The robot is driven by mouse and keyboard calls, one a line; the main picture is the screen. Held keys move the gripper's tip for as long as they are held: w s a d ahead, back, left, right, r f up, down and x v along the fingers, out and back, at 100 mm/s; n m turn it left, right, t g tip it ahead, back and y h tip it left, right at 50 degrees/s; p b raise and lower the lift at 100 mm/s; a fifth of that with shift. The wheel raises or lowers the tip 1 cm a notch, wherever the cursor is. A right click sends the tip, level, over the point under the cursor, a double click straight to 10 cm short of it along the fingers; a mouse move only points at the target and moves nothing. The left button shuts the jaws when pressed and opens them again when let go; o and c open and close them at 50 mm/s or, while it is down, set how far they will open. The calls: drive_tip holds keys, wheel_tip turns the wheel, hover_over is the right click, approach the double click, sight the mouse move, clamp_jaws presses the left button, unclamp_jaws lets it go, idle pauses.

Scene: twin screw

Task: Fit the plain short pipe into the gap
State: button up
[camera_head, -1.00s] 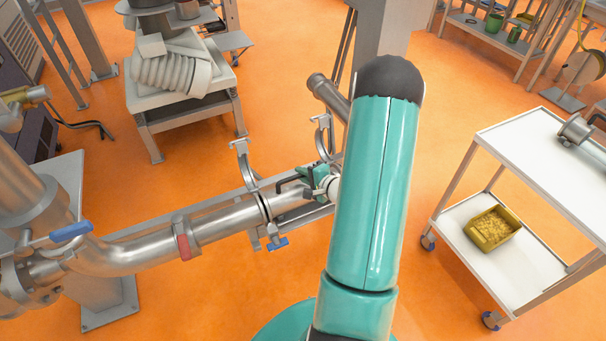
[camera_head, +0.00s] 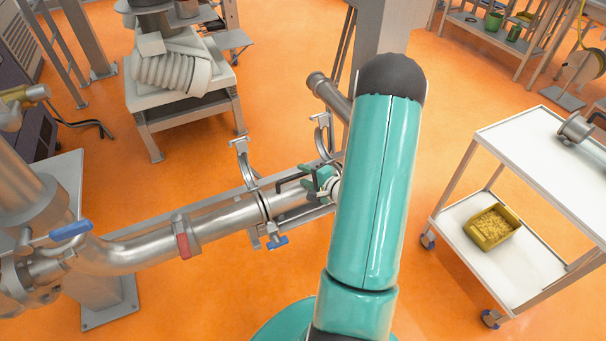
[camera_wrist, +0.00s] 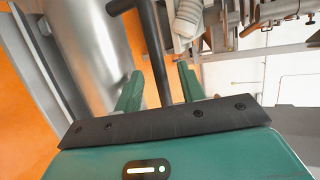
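The short silver pipe (camera_head: 288,198) lies in the gap, in line with the long fixed pipe (camera_head: 225,222) to its left. Its right end is hidden behind my arm. A black handle (camera_head: 291,183) stands on it; it also shows as a black bar in the wrist view (camera_wrist: 155,55). My gripper (camera_head: 320,180) is at the handle. In the wrist view my green fingers (camera_wrist: 158,88) stand apart on either side of the bar, with visible space beside it. Two hinged clamps, left (camera_head: 246,165) and right (camera_head: 323,137), stand open at the gap.
A blue-handled fitting (camera_head: 277,242) hangs below the left clamp. A white cart (camera_head: 560,165) stands at the right, with another flanged pipe (camera_head: 577,130) on top and a yellow bin (camera_head: 492,227) below. Orange floor is clear between.

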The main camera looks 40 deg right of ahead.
drive_tip(key=v, duration=1.2)
drive_tip(key=shift+r, duration=0.2)
drive_tip(key=w+a+r+n+g+y, duration=0.2)
drive_tip(key=a+r+n+g+y, duration=0.3)
drive_tip(key=a, duration=0.6)
drive_tip(key=w+a+r+n+g+y, duration=0.25)
drive_tip(key=a+r+n, duration=0.25)
drive_tip(key=a+r, duration=0.45)
drive_tip(key=s+a+r+n+g+h, duration=0.1)
drive_tip(key=s+a+r+n+h, duration=0.7)
drive_tip(key=a+r, duration=0.3)
drive_tip(key=shift+r+n, duration=0.4)
drive_tip(key=shift+s, duration=0.15)
